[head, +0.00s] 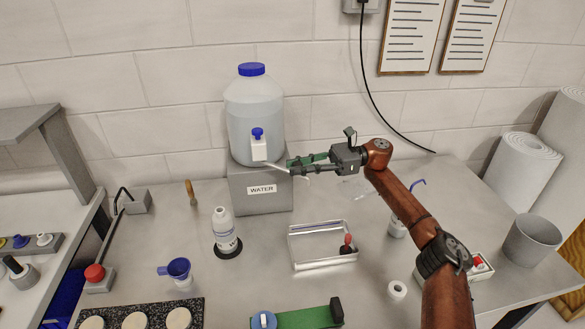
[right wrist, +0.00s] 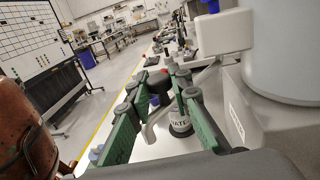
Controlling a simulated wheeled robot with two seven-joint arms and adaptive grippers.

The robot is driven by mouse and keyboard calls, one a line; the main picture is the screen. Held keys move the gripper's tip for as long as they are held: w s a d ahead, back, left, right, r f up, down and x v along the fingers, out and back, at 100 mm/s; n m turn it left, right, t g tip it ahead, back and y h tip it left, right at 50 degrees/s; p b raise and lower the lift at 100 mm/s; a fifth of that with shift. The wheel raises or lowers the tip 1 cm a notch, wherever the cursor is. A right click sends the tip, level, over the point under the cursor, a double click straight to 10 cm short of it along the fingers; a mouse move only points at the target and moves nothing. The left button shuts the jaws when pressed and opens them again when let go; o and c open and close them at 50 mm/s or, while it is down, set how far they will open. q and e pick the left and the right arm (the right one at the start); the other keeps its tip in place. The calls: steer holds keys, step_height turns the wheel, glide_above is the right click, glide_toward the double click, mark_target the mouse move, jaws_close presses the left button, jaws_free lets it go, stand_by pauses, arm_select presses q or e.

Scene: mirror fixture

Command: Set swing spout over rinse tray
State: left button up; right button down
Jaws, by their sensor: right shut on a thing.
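A large translucent water jug (head: 254,110) with a blue cap stands on a grey box labelled WATER (head: 250,200). At its base is a white tap with a blue knob (head: 257,134). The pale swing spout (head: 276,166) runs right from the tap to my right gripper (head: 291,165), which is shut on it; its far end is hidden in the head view. In the right wrist view, the spout (right wrist: 205,76) passes between the green-padded fingers (right wrist: 163,88).
A red-handled tool (head: 347,244) is at the tray's right end. A white bottle (head: 223,228) stands on a dark disc left of the tray. A grey bucket (head: 531,240) stands far right.

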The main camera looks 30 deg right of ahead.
steer(key=shift+d, duration=0.1)
steer(key=c, duration=1.8)
jaws_free()
steer(key=shift+d, duration=0.1)
steer(key=shift+o, duration=0.3)
arm_select(q)
steer(key=shift+s, duration=0.2)
arm_select(e)
step_height(320, 180, up, 10)
